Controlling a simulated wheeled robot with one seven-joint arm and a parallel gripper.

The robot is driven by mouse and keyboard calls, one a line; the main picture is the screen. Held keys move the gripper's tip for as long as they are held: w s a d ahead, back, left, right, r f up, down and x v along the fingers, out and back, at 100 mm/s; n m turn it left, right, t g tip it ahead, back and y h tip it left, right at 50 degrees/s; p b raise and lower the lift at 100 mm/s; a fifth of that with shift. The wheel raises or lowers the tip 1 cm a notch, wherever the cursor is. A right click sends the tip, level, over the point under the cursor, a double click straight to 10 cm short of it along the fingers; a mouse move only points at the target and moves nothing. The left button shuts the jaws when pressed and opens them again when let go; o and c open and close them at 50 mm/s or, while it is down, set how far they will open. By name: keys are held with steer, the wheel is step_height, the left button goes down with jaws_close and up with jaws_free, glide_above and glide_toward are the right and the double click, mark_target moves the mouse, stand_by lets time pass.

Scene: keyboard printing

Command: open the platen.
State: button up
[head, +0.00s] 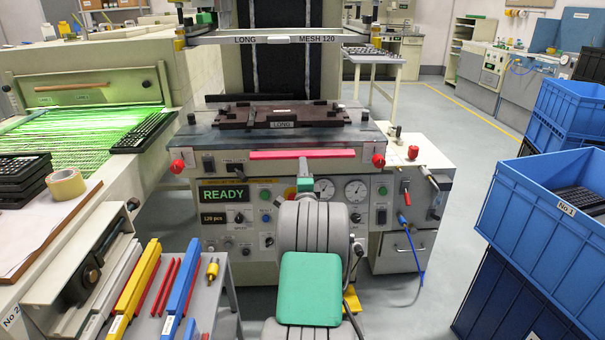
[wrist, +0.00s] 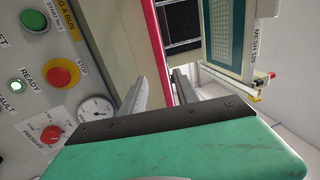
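The printing machine's flat grey bed (head: 225,127) lies level in the middle of the head view, with a dark fixture labelled LONG (head: 252,116) on it. I take this bed to be the platen. A pink-red bar (head: 270,155) runs along its front edge and shows as a slanted strip in the wrist view (wrist: 153,40). My gripper (head: 303,160) reaches up to the middle of this bar. In the wrist view my gripper (wrist: 165,88) has its two grey fingers apart, with the bar's edge between them. Whether they touch it is unclear.
A screen frame marked MESH 120 (head: 275,39) hangs above the bed. Red knobs flank the bed's front, with a READY control panel (head: 225,195) below. A tool table (head: 215,290) and lit conveyor (head: 85,125) stand left. Blue crates (head: 540,235) stand right.

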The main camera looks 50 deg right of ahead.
mark_target(302, 152)
steer(key=x, duration=0.7)
steer(key=shift+d+r, duration=0.2)
steer(key=shift+d, duration=0.1)
steer(key=shift+c, duration=0.2)
jaws_close()
stand_by(0.8)
